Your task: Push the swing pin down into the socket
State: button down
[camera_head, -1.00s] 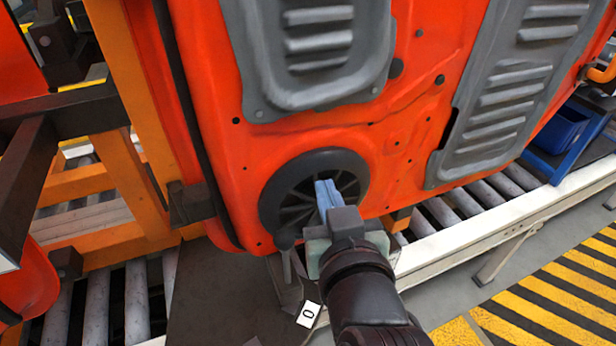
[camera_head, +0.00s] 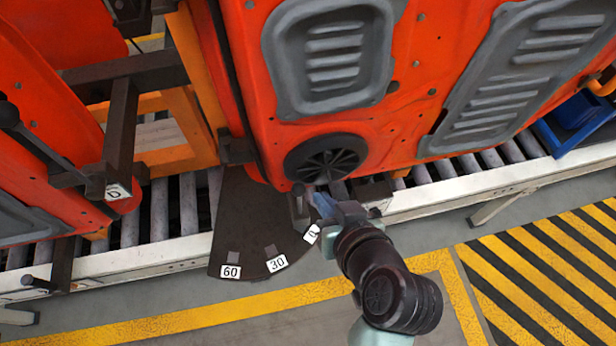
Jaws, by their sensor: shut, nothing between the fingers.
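The swing pin (camera_head: 298,206) is a thin upright pin with a dark knob, at the lower edge of the orange door (camera_head: 400,130). Below it is a dark fan-shaped plate (camera_head: 240,215) with tags 0, 30 and 60. The pin stands close to the 0 tag (camera_head: 312,234). Its lower end and the socket there are hidden, so I cannot tell how deep it sits. My gripper (camera_head: 316,199) is shut and empty, its blue-grey fingers just right of the pin. I cannot tell whether they touch it.
A round black speaker (camera_head: 326,158) is set in the door above my gripper. A conveyor with a white rail (camera_head: 455,192) runs below. A dark arm with a D tag (camera_head: 120,150) and another orange door (camera_head: 60,200) stand left. The striped floor in front is clear.

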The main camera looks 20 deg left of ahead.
jog(key=p, duration=0.2)
send_over(299, 197)
jog(key=d, duration=0.2)
notch_tip(299, 197, down, 6)
jog(key=shift+a+f+p, duration=0.25)
jog(key=shift+f+p, duration=0.1)
jog(key=shift+f, duration=0.65)
jog(key=shift+a+f+p, duration=0.2)
jog(key=shift+f+p, duration=0.15)
jog(key=shift+f, duration=0.6)
jog(key=shift+f, duration=0.1)
